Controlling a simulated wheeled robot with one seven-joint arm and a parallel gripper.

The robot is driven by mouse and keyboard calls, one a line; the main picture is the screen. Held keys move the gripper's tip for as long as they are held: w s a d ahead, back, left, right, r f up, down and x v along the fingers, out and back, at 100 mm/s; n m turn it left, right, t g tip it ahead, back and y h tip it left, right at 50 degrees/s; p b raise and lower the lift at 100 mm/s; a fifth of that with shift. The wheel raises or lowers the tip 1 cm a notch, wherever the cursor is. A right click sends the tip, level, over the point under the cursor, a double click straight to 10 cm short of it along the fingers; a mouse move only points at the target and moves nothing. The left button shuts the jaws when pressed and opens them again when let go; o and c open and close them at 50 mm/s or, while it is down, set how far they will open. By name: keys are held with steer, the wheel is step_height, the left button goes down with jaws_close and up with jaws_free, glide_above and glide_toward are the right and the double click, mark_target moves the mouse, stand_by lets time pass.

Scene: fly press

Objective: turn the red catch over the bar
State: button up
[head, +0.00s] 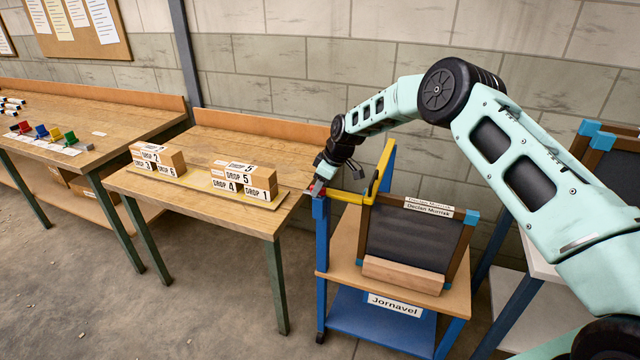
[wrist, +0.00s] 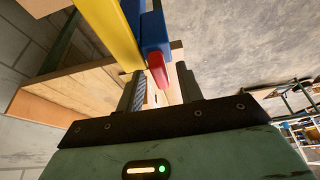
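The red catch (head: 317,188) sits at the top of a blue post (head: 321,235) on the left front of a blue-framed stand. The yellow bar (head: 350,197) runs right from the post. In the wrist view the red catch (wrist: 157,70) points down between my fingers, beside the blue post (wrist: 150,30), with the yellow bar (wrist: 115,35) to the left. My gripper (wrist: 161,78) is open, with a gap visible on both sides of the catch. In the head view my gripper (head: 322,180) is at the post top and partly hides the catch. I cannot tell whether the catch lies over the bar.
A yellow upright arm (head: 385,165) rises behind the bar. The stand holds a dark framed board (head: 410,235) and a sign (head: 388,304). A wooden table (head: 250,150) with labelled boxes (head: 240,180) stands close on the left. Open floor lies in front.

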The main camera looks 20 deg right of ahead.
jaws_close()
steer(key=shift+f+m+b, duration=0.1)
steer(key=shift+m+b, duration=0.2)
steer(key=shift+b, duration=0.05)
steer(key=m+t+h+b, duration=0.1)
steer(key=m+b, duration=0.2)
steer(key=shift+a+f, duration=0.1)
steer(key=m+h+b, duration=0.1)
steer(key=m, duration=0.1)
steer(key=m+h+b, duration=0.1)
steer(key=m, duration=0.1)
steer(key=shift+m+t+b, duration=0.4)
steer(key=m+h+b, duration=0.1)
steer(key=m, duration=0.3)
steer(key=shift+m+h+b, duration=0.3)
steer(key=shift+h, duration=0.1)
steer(key=m, duration=0.2)
steer(key=m+h+b, duration=0.1)
steer(key=m, duration=0.1)
steer(key=shift+r+m+g+h, duration=0.2)
steer(key=shift+m+g+h, duration=0.1)
steer(key=shift+m+g, duration=0.1)
